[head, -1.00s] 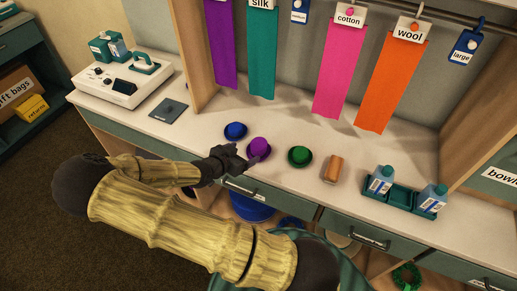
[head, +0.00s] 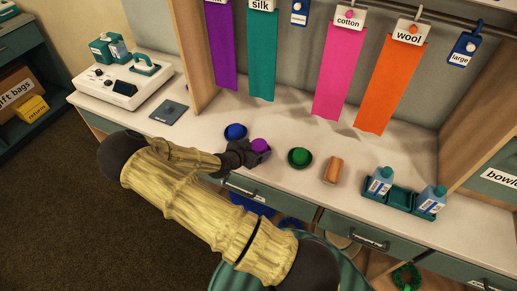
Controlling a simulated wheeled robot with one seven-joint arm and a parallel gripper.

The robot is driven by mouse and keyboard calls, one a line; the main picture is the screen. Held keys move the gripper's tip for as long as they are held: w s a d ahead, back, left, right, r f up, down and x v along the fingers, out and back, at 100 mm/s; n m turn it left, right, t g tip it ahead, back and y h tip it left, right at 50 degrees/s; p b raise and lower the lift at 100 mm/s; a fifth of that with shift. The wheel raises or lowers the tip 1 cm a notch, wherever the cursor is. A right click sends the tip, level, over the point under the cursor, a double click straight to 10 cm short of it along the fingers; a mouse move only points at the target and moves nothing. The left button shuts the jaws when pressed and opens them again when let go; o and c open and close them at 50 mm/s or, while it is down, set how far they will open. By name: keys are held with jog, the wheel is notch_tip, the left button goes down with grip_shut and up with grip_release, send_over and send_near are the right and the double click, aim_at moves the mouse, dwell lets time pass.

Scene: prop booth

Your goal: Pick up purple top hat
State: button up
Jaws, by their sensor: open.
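The purple top hat (head: 260,145) stands on the white counter between a blue hat and a green hat. Only its crown shows clearly; the brim is mostly hidden by my gripper. My gripper (head: 254,154) is open and low over the counter, right at the purple hat's near left side. Its fingers appear to lie around or against the hat; I cannot tell whether they touch it.
The blue hat (head: 236,132) is close behind and left of my gripper. The green hat (head: 299,157), a brown roll (head: 333,170) and a teal tray (head: 398,200) with bottles stand to the right. Fabric strips hang behind. Clear counter lies behind the hats.

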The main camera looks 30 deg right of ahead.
aim_at(257, 146)
jog(key=x, duration=0.2)
jog(key=p+x, duration=0.1)
jog(key=x, duration=0.1)
jog(key=shift+w+d, duration=0.2)
jog(key=shift+d, duration=0.1)
jog(key=shift+r, duration=0.1)
jog(key=c, duration=1)
jog(key=shift+c, duration=0.2)
notch_tip(257, 146, up, 10)
jog(key=shift+b, duration=0.6)
